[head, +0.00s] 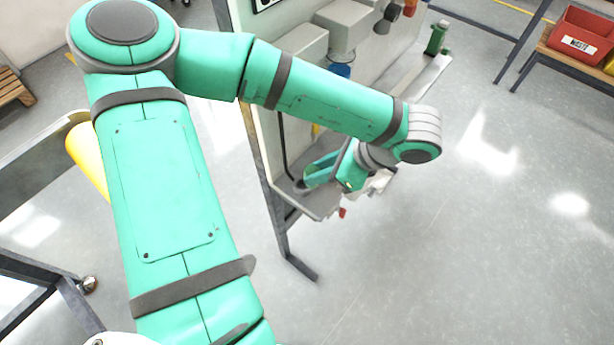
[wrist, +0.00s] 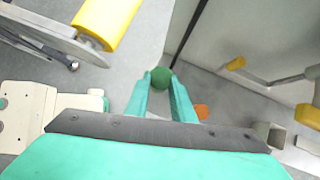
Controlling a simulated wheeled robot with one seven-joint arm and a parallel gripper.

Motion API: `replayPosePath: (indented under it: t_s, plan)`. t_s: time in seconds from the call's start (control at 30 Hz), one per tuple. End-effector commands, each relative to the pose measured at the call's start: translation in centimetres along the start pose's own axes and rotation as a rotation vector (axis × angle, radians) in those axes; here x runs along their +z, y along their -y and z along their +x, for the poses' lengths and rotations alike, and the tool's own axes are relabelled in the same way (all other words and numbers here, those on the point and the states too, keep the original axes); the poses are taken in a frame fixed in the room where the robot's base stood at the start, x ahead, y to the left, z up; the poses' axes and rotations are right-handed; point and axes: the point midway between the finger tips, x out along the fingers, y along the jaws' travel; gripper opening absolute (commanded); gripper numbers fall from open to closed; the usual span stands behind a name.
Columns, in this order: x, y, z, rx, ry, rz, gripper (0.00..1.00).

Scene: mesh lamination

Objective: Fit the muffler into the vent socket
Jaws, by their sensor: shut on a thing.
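My gripper (wrist: 160,86) is shut on a small green rounded piece, which I take to be the muffler (wrist: 160,76), held between the fingertips in the wrist view. Only its round end shows clearly. In the head view my gripper (head: 309,179) is low at the panel stand, under my forearm, and the muffler cannot be made out there. I cannot pick out the vent socket for certain in either view.
The upright panel (head: 268,140) carries grey boxes (head: 345,25) and a blue part (head: 341,70). A green bottle-shaped piece (head: 437,38) stands on its ledge. An orange part (wrist: 201,112) shows beside the right finger. A red bin (head: 580,38) sits far right; the floor between is clear.

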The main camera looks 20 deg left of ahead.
Motion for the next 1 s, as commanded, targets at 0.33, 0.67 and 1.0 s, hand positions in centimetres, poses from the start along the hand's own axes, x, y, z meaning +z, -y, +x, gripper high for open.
replayPosePath:
  t_s: [0.33,0.67,1.0]
  plan:
    - [-0.4,1.9,5.4,0.001,-0.001,0.0,0.0]
    - [-1.4,2.4,8.0,0.003,-0.002,0.003,0.0]
    - [-2.2,2.4,9.2,0.0,-0.001,0.0,0.0]
